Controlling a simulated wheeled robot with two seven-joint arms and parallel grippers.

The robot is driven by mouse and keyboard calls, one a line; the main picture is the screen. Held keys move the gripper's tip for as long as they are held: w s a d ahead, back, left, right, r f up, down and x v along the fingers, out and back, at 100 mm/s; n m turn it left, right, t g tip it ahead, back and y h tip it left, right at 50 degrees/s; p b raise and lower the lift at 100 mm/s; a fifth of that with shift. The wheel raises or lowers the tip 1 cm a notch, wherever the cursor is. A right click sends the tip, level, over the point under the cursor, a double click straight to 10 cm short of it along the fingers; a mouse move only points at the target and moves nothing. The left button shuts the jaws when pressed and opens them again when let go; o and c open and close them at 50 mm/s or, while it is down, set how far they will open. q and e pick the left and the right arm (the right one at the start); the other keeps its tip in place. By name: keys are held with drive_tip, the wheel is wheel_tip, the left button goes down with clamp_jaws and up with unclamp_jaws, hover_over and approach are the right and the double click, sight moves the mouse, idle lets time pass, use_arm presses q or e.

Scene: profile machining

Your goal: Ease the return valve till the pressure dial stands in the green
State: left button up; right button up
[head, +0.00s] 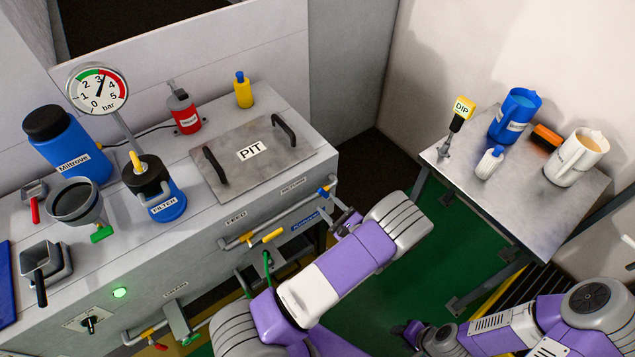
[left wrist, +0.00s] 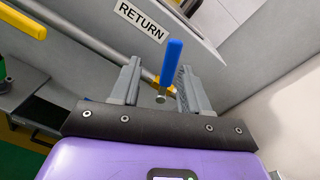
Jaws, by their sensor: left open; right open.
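The return valve's blue lever (head: 323,192) is on the front pipe of the grey cabinet, below the RETURN label. In the left wrist view the blue lever (left wrist: 172,62) stands between my open left fingers, with a gap on both sides. My left gripper (head: 338,213) is open at the pipe, its fingertips partly hidden by its own body. The round pressure dial (head: 96,88) stands at the back left; its needle points near 3, close to where the green arc meets the red. My right gripper (head: 404,331) is open and empty, low over the green floor.
A yellow lever (head: 266,237) sits on the FEED pipe left of my left gripper. The cabinet top holds a PIT cover (head: 215,150), a blue filter (head: 166,203) and bottles. A side table (head: 535,205) at right carries jugs and a dip tool (head: 456,122).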

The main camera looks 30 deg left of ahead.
sight(324, 194)
use_arm(q)
drive_tip(key=shift+t, duration=0.3)
drive_tip(key=x, duration=0.5)
drive_tip(key=r+b+x, duration=0.1)
drive_tip(key=x, duration=0.1)
drive_tip(key=shift+w+a, duration=0.1)
drive_tip(key=shift+w, duration=0.4)
clamp_jaws()
